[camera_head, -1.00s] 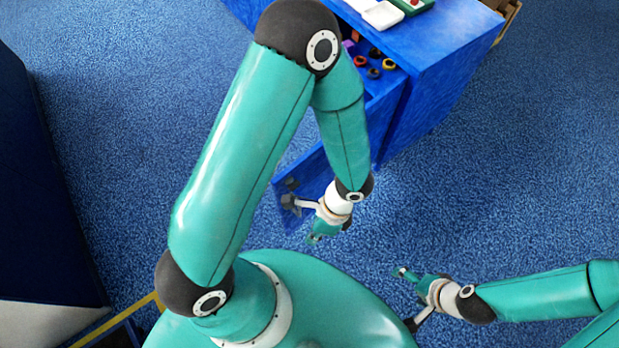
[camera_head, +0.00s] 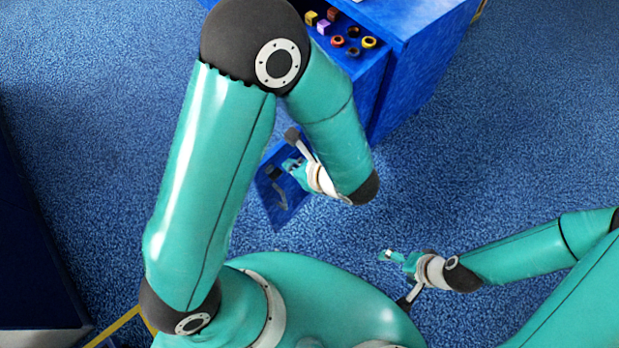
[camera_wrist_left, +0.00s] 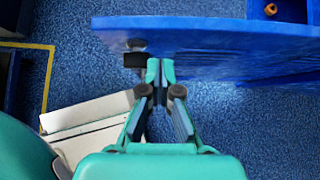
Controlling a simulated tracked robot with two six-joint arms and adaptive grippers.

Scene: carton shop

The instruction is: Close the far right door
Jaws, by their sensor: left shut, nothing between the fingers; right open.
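A blue cabinet (camera_head: 425,75) stands at the top of the head view. Its blue door (camera_head: 283,212) hangs open toward me, partly hidden behind my left arm. In the left wrist view the door (camera_wrist_left: 215,38) spans the top as a wide panel, with a dark handle (camera_wrist_left: 136,60) near its left end. My left gripper (camera_head: 292,164) is shut and empty at the door; its fingertips (camera_wrist_left: 160,72) appear just right of the handle. I cannot tell whether they touch the door. My right gripper (camera_head: 387,255) is open and empty, away from the cabinet.
Small rings (camera_head: 353,32) and blocks lie inside the open cabinet. A dark blue body (camera_head: 35,240) stands at the left edge. In the left wrist view a pale box-like thing (camera_wrist_left: 90,115) lies at lower left. Blue floor right of the cabinet is clear.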

